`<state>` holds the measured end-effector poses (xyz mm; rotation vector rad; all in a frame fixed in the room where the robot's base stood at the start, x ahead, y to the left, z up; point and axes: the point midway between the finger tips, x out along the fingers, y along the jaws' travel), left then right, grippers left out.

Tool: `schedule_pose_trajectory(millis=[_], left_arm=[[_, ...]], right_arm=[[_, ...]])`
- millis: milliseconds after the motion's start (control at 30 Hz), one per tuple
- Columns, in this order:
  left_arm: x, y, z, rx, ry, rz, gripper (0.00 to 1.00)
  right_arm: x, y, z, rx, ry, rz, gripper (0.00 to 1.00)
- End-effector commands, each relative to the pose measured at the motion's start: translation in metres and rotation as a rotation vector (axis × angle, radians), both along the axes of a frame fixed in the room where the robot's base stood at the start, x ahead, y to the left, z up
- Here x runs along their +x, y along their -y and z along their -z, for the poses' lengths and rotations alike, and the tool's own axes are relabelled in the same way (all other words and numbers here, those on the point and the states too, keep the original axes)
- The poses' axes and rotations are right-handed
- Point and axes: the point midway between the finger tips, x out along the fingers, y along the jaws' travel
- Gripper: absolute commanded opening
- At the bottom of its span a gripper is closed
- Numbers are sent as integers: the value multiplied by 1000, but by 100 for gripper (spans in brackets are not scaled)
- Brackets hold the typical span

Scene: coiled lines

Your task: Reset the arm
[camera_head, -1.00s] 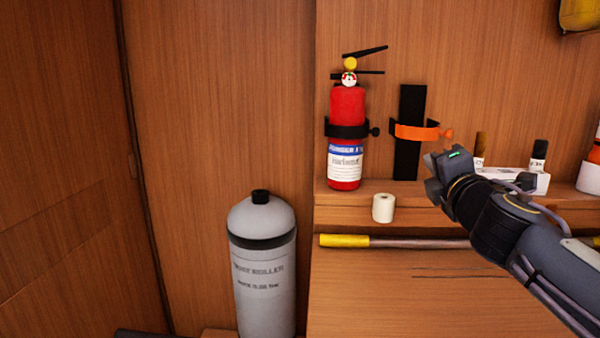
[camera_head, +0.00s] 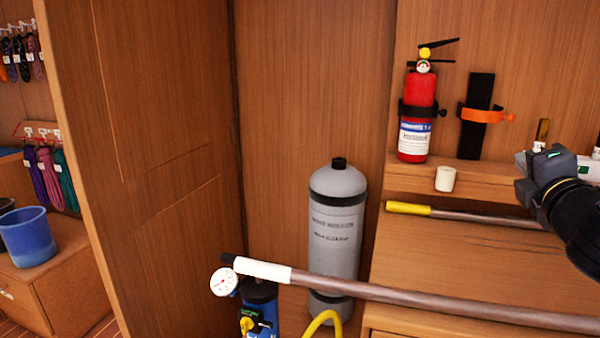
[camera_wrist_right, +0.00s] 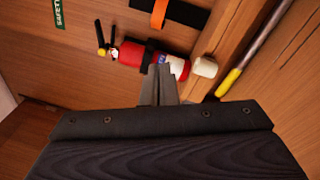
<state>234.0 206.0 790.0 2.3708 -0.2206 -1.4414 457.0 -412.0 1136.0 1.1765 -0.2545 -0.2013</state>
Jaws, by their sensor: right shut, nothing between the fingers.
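My right gripper (camera_head: 531,178) is at the right edge of the head view, its dark arm coming in from the right. It appears in front of the wooden shelf, to the right of a small white roll. In the right wrist view its fingers (camera_wrist_right: 160,84) are together with nothing between them. They overlap the picture of the red fire extinguisher (camera_wrist_right: 130,53), with no clear contact. My left gripper is not in view.
The red extinguisher (camera_head: 417,112), an empty orange-strapped bracket (camera_head: 480,115) and the white roll (camera_head: 445,179) are by the shelf. A yellow-ended pole (camera_head: 408,208) lies below. A grey cylinder (camera_head: 337,225) stands left. A white-gripped pole (camera_head: 262,270) crosses the foreground beside a gauge (camera_head: 223,281).

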Motion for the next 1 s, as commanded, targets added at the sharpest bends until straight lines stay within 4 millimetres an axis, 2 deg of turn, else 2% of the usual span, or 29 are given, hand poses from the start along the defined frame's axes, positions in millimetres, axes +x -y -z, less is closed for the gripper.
schedule_pose_trajectory(millis=[367, 567, 667, 767, 900, 1000], left_arm=[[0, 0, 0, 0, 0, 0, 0], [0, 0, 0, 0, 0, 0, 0], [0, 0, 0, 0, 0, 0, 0], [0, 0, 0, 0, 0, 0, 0], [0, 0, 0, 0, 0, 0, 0], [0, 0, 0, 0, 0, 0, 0]], right_arm=[[-19, 1, 43, 319, -22, 37, 0], [-38, -6, 90, 615, -63, 86, 0], [-53, -14, 124, 812, -98, 128, 0], [-73, -31, 167, 1053, -155, 191, 0], [-115, -73, 238, 1446, -275, 329, 0], [-143, -105, 275, 1670, -359, 428, 0]])
